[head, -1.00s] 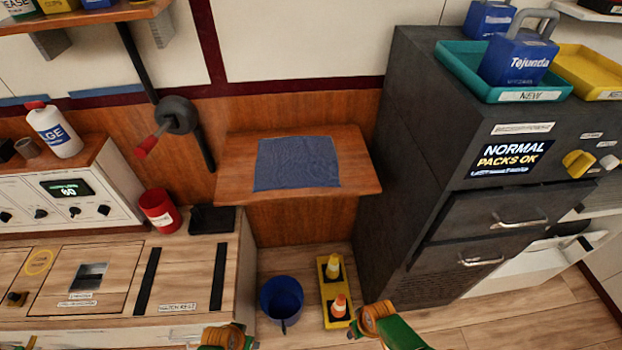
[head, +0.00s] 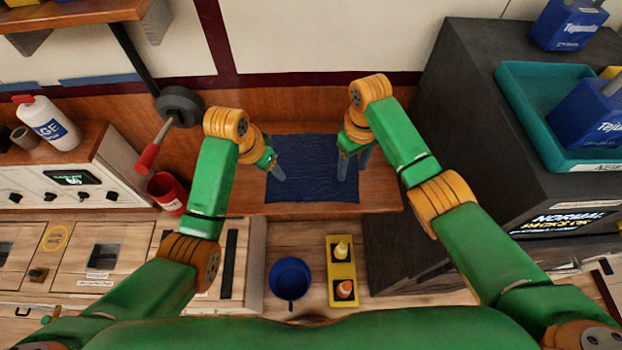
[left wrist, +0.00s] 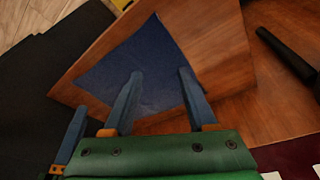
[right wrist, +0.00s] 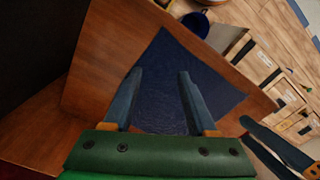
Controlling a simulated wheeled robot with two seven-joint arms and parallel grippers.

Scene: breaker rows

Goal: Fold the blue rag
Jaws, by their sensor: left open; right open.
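The blue rag (head: 312,172) lies flat and spread out on a small wooden wall shelf (head: 385,195). It also shows in the left wrist view (left wrist: 155,62) and the right wrist view (right wrist: 170,85). My left gripper (head: 279,175) is open at the rag's left edge. My right gripper (head: 352,172) is open at the rag's right edge. In both wrist views the rag shows between and beyond the parted fingers. Neither gripper holds anything. I cannot tell whether the fingertips touch the cloth.
A lever with a red grip (head: 148,157) is on the wall left of the shelf, above a red can (head: 166,190). A dark cabinet (head: 470,95) stands close on the right. A blue bucket (head: 290,277) and a yellow tray with cones (head: 341,290) are below.

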